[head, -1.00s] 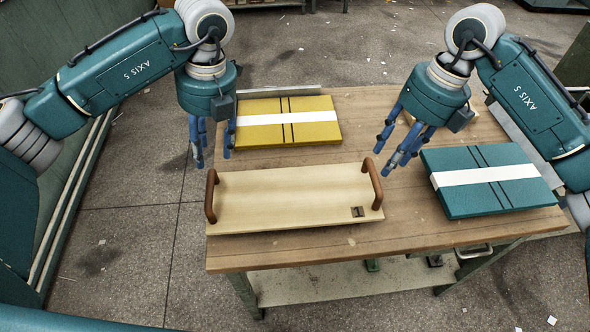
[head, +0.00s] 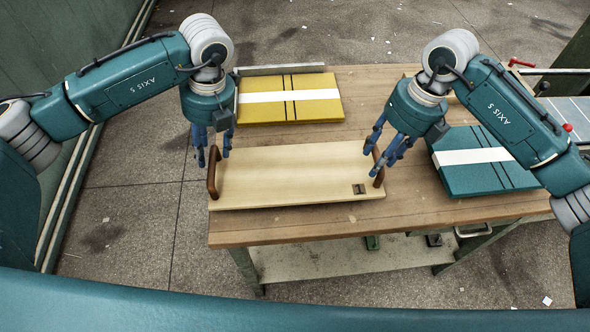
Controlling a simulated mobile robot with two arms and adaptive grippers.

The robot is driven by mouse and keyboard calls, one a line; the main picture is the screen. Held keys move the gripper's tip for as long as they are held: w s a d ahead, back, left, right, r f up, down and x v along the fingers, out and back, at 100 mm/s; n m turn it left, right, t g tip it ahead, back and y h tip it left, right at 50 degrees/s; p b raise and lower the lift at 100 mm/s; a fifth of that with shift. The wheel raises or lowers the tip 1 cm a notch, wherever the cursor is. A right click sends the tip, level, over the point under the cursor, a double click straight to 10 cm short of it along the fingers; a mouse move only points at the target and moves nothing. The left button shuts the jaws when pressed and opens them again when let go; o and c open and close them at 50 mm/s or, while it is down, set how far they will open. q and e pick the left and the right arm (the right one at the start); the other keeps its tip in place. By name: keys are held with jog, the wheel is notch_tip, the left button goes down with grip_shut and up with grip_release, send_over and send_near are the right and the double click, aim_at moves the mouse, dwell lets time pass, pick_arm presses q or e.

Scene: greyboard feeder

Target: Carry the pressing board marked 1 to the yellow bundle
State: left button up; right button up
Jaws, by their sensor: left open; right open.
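The pressing board (head: 290,178) is a pale wooden board with a brown handle at each end. It lies flat on the table. A small dark plate (head: 359,189) near its front right corner is too small to read. The yellow bundle (head: 290,110), with a white band and dark straps, lies behind the board. My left gripper (head: 212,163) is open at the left handle (head: 212,180), its fingers around or just above the handle's top. My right gripper (head: 379,165) is open at the right handle (head: 378,172), its fingers partly hiding it. I cannot tell whether either touches.
A teal bundle (head: 465,178) with a white band lies on the right of the wooden table (head: 300,228), partly behind my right arm. A metal rail (head: 280,69) runs behind the yellow bundle. A grey-blue panel (head: 568,113) with a red knob stands beyond the table's right side.

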pick_arm(q)
jog(key=shift+a+f, duration=0.2)
jog(key=shift+f, duration=0.95)
pick_arm(e)
jog(key=shift+a+f, duration=0.25)
jog(key=shift+f, duration=0.9)
pick_arm(q)
grip_shut()
pick_arm(e)
grip_shut()
jog(key=shift+r, duration=0.1)
